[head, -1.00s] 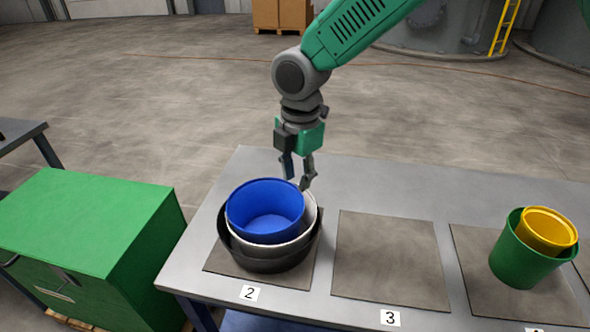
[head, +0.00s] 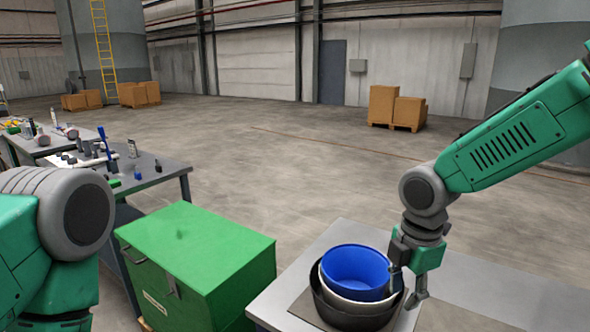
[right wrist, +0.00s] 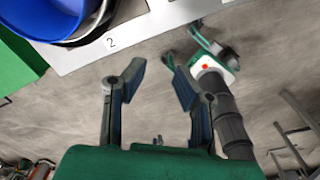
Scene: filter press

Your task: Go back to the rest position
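My right gripper (head: 408,285) hangs pointing down at the right side of a nested stack on the table. The stack has a blue container (head: 355,270) innermost, a white one (head: 335,291) around it and a black one (head: 345,315) outermost. In the right wrist view my right gripper (right wrist: 158,80) has its fingers spread with nothing between them. The blue container also shows there at the top left (right wrist: 52,15). My left arm (head: 65,225) shows at the left edge of the head view; its gripper is out of the frame.
The green box (head: 200,255) stands left of the grey table (head: 480,295). A bench (head: 160,172) with small items is farther left. Brown boxes (head: 395,105) stand far back. The floor between is open. A jointed green and grey part in the right wrist view is unclear.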

